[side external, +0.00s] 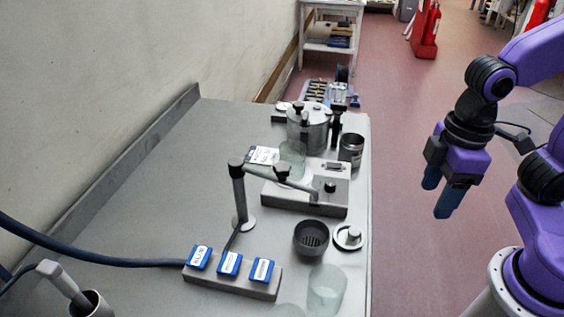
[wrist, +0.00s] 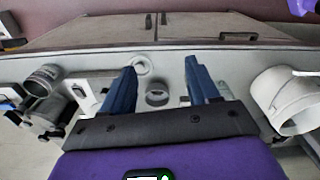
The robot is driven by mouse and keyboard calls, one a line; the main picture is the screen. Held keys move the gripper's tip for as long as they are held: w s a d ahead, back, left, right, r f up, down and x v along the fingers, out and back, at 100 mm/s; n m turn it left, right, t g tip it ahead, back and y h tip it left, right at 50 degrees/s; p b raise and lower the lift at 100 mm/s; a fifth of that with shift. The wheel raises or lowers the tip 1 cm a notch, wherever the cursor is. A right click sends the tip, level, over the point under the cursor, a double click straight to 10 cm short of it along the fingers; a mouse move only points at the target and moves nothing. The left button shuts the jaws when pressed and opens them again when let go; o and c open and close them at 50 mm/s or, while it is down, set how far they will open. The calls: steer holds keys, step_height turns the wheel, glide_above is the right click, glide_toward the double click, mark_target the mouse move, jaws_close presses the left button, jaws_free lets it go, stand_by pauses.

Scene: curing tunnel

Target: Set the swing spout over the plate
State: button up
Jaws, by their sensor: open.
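The swing spout (side external: 262,174) is a grey arm on an upright post with a round foot, in the side external view. It has dark joints, and its free end reaches right over the front of a low grey box with a dark knob (side external: 330,186). I cannot tell for sure which item is the plate; a pale round disc with a raised centre (side external: 349,237) lies to the right of a dark slotted cup (side external: 311,238). My gripper (side external: 441,195) is open and empty, off the bench's right edge and apart from the spout. Its blue fingers also show in the wrist view (wrist: 161,66).
A block with several blue-labelled switches (side external: 230,272) and a blue hose stand at the front left. A clear glass (side external: 327,289) is near the front edge. A metal pot (side external: 309,130) and a dark can (side external: 351,150) stand behind.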

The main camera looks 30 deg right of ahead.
steer(key=w+a+r+m, duration=0.6)
steer(key=w+a+r, duration=0.3)
steer(key=w+a, duration=0.25)
steer(key=m, duration=0.7)
glide_toward(282, 166)
step_height(282, 166, down, 8)
steer(key=shift+w+a+f, duration=0.15)
jaws_close()
